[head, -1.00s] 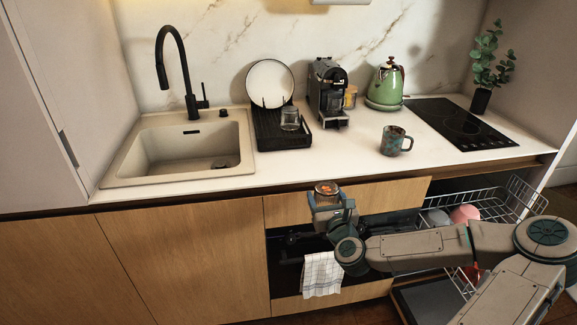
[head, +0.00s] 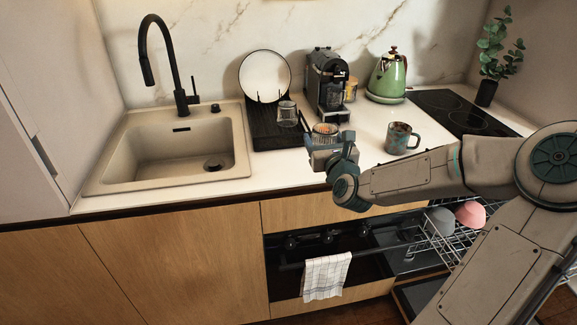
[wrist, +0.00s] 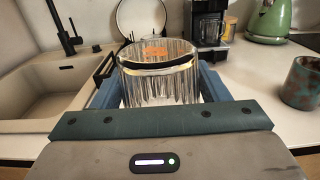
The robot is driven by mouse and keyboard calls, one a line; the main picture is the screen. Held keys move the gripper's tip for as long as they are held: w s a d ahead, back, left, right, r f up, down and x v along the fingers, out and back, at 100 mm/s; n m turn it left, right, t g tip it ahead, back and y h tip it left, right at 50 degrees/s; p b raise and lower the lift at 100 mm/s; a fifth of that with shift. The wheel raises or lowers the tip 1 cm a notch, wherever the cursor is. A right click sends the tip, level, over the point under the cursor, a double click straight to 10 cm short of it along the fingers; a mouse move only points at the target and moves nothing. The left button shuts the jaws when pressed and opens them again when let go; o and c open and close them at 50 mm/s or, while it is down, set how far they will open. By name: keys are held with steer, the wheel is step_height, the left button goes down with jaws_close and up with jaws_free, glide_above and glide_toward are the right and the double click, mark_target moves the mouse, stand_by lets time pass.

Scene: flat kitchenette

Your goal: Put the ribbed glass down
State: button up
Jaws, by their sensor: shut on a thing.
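The ribbed glass (wrist: 158,80) is clear with vertical ribs and stands upright between my fingers in the wrist view. An orange patch shows near its rim. In the head view the glass (head: 326,129) is small and partly hidden by my gripper (head: 323,140). My gripper is shut on the glass and holds it over the front part of the white counter (head: 290,172), in front of the drying rack. I cannot tell from the views how far the base of the glass is above the counter.
A black drying rack (head: 262,130) holds a white plate (head: 265,76) and another glass (head: 287,114). A speckled mug (head: 402,138) stands right of my gripper. The coffee machine (head: 326,82) and green kettle (head: 387,75) stand behind. The sink (head: 180,148) is left. Counter left of my gripper is clear.

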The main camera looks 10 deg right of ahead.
glide_above(289, 173)
step_height(289, 173, down, 6)
steer(key=shift+w+f+b, duration=0.1)
steer(key=shift+w+b, duration=0.05)
steer(key=shift+b, duration=0.3)
steer(key=shift+f, duration=1.9)
steer(key=shift+f, duration=0.2)
steer(key=o, duration=0.9)
steer(key=shift+r, duration=0.1)
